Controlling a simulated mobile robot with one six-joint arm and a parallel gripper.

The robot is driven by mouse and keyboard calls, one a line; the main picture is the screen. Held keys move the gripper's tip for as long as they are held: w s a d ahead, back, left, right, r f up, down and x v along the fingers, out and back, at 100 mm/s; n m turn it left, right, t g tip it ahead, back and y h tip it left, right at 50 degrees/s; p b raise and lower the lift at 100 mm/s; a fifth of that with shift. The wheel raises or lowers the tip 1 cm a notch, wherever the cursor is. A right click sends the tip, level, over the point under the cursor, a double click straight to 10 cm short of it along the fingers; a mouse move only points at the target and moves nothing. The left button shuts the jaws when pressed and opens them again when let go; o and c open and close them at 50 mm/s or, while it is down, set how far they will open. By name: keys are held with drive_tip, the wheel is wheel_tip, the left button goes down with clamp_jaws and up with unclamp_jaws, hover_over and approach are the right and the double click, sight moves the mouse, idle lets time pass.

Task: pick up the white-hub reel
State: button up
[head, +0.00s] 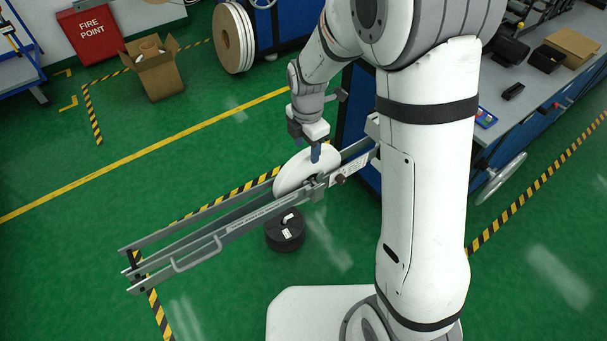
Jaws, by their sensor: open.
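A white disc-shaped reel (299,172) stands tilted between the long grey rails (208,229) of the payoff frame. Its hub is hidden from this side, so I cannot tell its colour. My gripper (316,153) points down at the upper right part of this disc, with blue fingertips close to its edge. It is open; whether the fingers touch the disc or straddle it I cannot tell. A black reel (285,235) with a white piece at its top and a white label lies on the green floor below the rails.
The rails stick out leftward from a blue bench (359,101) with a handwheel (500,178). A large reel (234,38) stands at the back. An open cardboard box (158,77) and a red fire point box (91,33) are back left. The left floor is mostly clear.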

sight(300, 168)
drive_tip(key=f, duration=0.2)
drive_tip(key=f+p, duration=0.1)
drive_tip(key=f, duration=0.1)
drive_tip(key=shift+w+d+f, duration=0.1)
drive_tip(key=shift+d+f, duration=0.1)
drive_tip(key=shift+f, duration=0.2)
drive_tip(key=shift+c, duration=0.4)
clamp_jaws()
